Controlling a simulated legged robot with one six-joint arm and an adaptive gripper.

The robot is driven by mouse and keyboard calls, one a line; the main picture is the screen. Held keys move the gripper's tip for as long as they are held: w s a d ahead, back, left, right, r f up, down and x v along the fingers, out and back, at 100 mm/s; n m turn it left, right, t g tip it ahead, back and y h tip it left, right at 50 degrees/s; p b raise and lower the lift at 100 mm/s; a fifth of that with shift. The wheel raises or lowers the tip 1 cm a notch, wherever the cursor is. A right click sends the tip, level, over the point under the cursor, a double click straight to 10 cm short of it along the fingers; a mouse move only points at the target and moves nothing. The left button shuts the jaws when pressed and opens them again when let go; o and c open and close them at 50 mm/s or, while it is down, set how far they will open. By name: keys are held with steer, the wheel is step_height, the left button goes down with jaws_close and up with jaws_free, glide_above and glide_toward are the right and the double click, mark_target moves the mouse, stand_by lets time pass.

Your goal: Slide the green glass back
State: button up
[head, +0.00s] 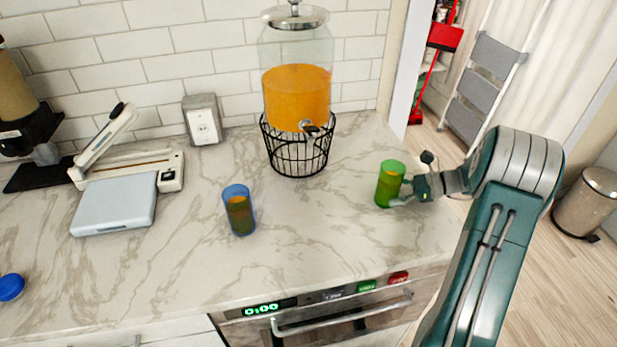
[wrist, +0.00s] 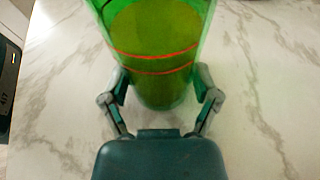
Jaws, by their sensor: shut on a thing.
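The green glass (head: 390,183) stands upright on the right part of the marble counter in the head view, with orange liquid inside. It fills the top middle of the wrist view (wrist: 155,50). My gripper (head: 401,196) reaches it from the right. In the wrist view its two fingers (wrist: 163,90) press on both sides of the glass, so it is shut on the glass. I cannot tell exactly whether the base touches the counter.
A blue glass (head: 239,211) stands to the left. A juice dispenser (head: 296,95) on a black wire stand (head: 297,150) is behind, near the tiled wall. The counter (head: 330,220) between the glasses is clear.

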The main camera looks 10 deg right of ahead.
stand_by(0.4)
steer(key=o, duration=0.7)
steer(key=shift+c, duration=0.2)
steer(key=v, duration=1.2)
steer(key=shift+f, duration=0.1)
